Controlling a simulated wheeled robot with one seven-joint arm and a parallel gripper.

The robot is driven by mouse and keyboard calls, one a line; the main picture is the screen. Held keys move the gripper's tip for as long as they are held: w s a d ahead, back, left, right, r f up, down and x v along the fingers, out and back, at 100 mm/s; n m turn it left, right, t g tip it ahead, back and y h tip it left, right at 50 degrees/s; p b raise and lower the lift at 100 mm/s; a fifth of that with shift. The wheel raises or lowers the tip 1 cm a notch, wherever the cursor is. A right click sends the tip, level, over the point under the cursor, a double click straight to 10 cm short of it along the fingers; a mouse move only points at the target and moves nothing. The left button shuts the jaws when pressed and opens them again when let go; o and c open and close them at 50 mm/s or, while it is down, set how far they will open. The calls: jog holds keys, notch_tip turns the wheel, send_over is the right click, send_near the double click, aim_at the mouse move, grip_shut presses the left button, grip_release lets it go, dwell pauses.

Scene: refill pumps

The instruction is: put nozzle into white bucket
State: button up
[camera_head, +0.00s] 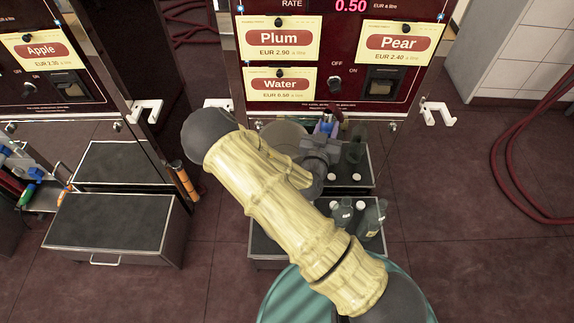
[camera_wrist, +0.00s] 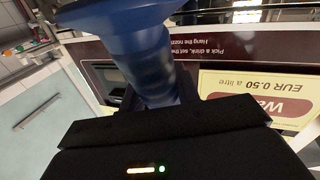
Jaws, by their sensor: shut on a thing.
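My gripper (camera_wrist: 165,108) is shut on a blue nozzle (camera_wrist: 145,65), which fills the upper middle of the wrist view. In the head view, a small blue part of the nozzle (camera_head: 325,128) shows at my gripper (camera_head: 320,142), just in front of the dispenser below the Water label. My own pale arm hides much of the area in front of the dispenser. I see no white bucket in either view.
The dispenser panel (camera_head: 340,92) stands close behind the nozzle. White hooks (camera_head: 437,113) stick out at its sides. Dark bottles (camera_head: 372,218) with white caps stand just right of my arm. A dark-topped drawer box (camera_head: 110,222) is at left; open floor lies at right.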

jog(key=s+a+f+m+g+h+b, duration=0.2)
jog(key=a+f+h+b, duration=0.3)
jog(key=a+f+b, duration=0.6)
jog(key=f+m+g+b, duration=0.1)
jog(key=b, duration=0.4)
jog(key=shift+s+a+f+m, duration=0.25)
jog(key=shift+s+a+m, duration=0.05)
jog(key=shift+a+m, duration=0.1)
jog(key=shift+f, duration=0.15)
